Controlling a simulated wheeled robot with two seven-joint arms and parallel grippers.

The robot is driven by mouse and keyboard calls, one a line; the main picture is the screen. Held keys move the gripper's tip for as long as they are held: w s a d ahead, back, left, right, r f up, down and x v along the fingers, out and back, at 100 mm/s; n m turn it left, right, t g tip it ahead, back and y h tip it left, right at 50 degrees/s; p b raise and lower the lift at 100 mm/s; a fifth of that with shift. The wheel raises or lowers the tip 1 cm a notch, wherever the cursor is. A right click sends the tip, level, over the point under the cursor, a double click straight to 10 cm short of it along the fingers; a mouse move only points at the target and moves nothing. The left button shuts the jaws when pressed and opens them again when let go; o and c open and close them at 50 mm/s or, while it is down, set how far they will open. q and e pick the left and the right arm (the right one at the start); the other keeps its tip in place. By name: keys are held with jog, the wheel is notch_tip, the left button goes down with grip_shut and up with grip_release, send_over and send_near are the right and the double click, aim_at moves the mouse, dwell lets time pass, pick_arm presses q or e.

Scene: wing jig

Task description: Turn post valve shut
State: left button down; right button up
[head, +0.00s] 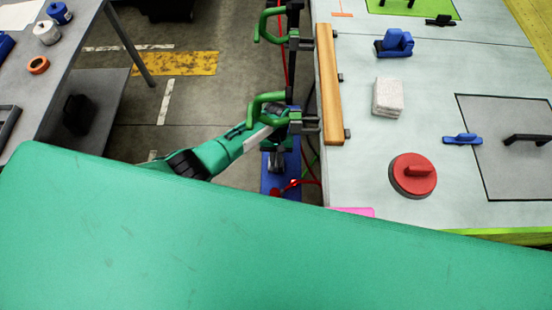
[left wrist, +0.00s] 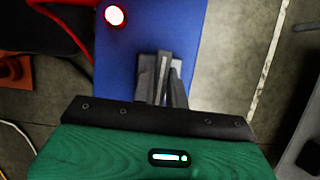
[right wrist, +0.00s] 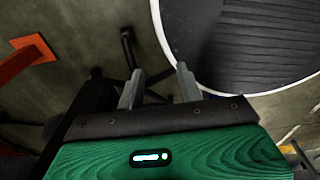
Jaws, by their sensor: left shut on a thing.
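The post valve stands on a blue plate (head: 268,182) low in the gap between the two tables. The blue plate also fills the upper middle of the left wrist view (left wrist: 205,40). My left gripper (head: 276,160) reaches down to it from the left. In the left wrist view its fingers (left wrist: 163,75) are close together, shut on what seems to be the valve's handle, mostly hidden between them. A red round part with a bright white centre (left wrist: 115,15) is beside them. My right gripper (right wrist: 159,85) is open and empty above the floor, outside the head view.
Green clamps (head: 268,105) and a wooden bar (head: 329,85) line the right table's near-left edge, close above my left arm. A red hose (head: 312,178) runs beside the valve. The right table holds a red-topped disc (head: 413,174) and a white block (head: 388,97).

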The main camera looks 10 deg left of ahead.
pick_arm(q)
jog(key=c, duration=1.4)
grip_release()
jog(key=shift+c, duration=0.2)
jog(key=b+v, duration=0.1)
jog(key=v, duration=1.3)
jog(key=shift+b, duration=0.3)
jog(key=shift+s+f, duration=0.1)
jog(key=shift+s, duration=0.05)
